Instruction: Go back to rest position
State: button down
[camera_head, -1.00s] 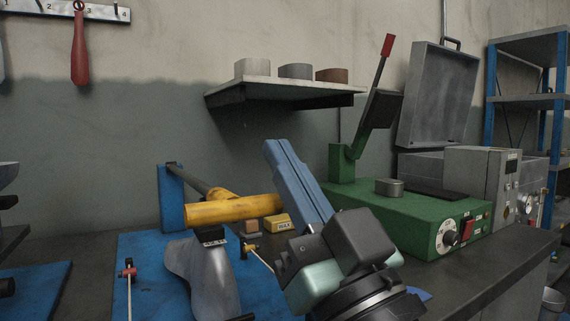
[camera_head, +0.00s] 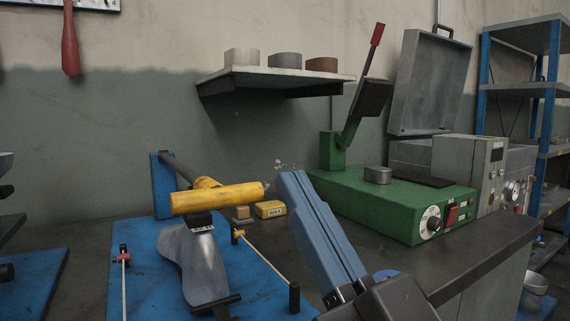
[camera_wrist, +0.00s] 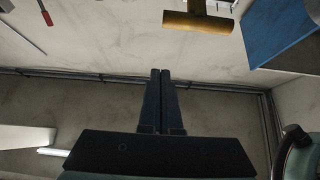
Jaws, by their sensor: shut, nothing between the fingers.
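My gripper shows in the wrist view (camera_wrist: 160,75) with its two dark fingers together and nothing between them. In the head view its blue fingers (camera_head: 287,178) point up and to the left, above the bench, between the yellow cylinder and the green machine. The wrist body is cut off at the bottom edge. The fingers appear apart from everything in the pictures.
A yellow cylinder (camera_head: 217,197) lies over a grey last (camera_head: 194,262) on a blue board (camera_head: 140,290). A green press (camera_head: 395,205) with a red-tipped lever stands right. A yellow wax block (camera_head: 270,209) lies behind.

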jog(key=shift+s+d+f, duration=0.15)
jog(key=shift+s+f, duration=0.15)
jog(key=shift+f, duration=0.15)
notch_tip(320, 180, up, 48)
jog(key=s+m+t+h+p, duration=0.3)
jog(key=h+p, duration=1.1)
jog(key=p, duration=2.5)
jog(key=m+t, duration=0.3)
jog(key=shift+d+r+m+p, duration=0.2)
jog(key=shift+m+p, duration=0.1)
jog(key=shift+m, duration=0.1)
